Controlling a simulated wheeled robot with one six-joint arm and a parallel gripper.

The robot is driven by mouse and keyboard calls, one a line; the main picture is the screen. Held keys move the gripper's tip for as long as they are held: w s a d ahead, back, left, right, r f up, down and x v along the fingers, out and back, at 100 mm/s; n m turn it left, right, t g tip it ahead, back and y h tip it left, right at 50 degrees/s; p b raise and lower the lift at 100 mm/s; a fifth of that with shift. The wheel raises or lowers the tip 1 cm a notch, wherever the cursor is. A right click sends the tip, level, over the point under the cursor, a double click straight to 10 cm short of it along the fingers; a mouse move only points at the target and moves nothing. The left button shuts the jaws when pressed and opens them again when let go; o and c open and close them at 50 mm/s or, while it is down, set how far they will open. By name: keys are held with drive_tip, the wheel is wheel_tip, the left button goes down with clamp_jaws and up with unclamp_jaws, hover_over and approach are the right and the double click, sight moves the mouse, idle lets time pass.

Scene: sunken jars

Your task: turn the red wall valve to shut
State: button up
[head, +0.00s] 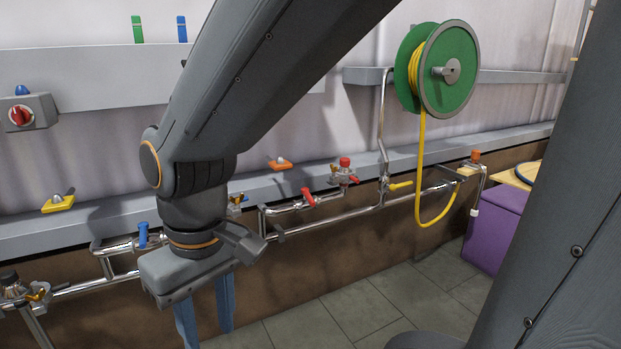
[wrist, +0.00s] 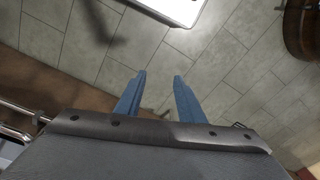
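A red lever-type valve handle (head: 308,197) sits on a chrome pipe along the wall, right of my gripper in the head view. It stands tilted across the pipe. My gripper (head: 206,322) hangs with its blue fingers downward in front of the wall, left of and nearer than the red handle. In the wrist view the two fingers (wrist: 159,78) are apart with only floor between them, so it is open and empty. The red handle cannot be made out in the wrist view.
A blue valve handle (head: 143,235) is on the pipe left of my wrist. A red-capped fitting (head: 345,163) stands right of the red handle. A green hose reel (head: 450,68) hangs at right, its yellow hose looping low. A purple box (head: 494,225) stands at right. Tiled floor (head: 350,305) is clear.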

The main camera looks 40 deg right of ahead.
drive_tip(key=w+d+f+m+t+p, duration=0.2)
drive_tip(key=w+d+f+m+p, duration=0.15)
drive_tip(key=w+d, duration=0.5)
drive_tip(key=r+m+y, duration=0.2)
drive_tip(key=m+y, duration=0.2)
hover_over(311, 197)
drive_tip(key=s+d, duration=0.1)
drive_tip(key=d, duration=0.2)
drive_tip(key=shift+g, duration=0.3)
drive_tip(key=shift+b+x, duration=0.65)
drive_tip(key=shift+x, duration=3.2)
clamp_jaws()
drive_tip(key=shift+b, duration=0.3)
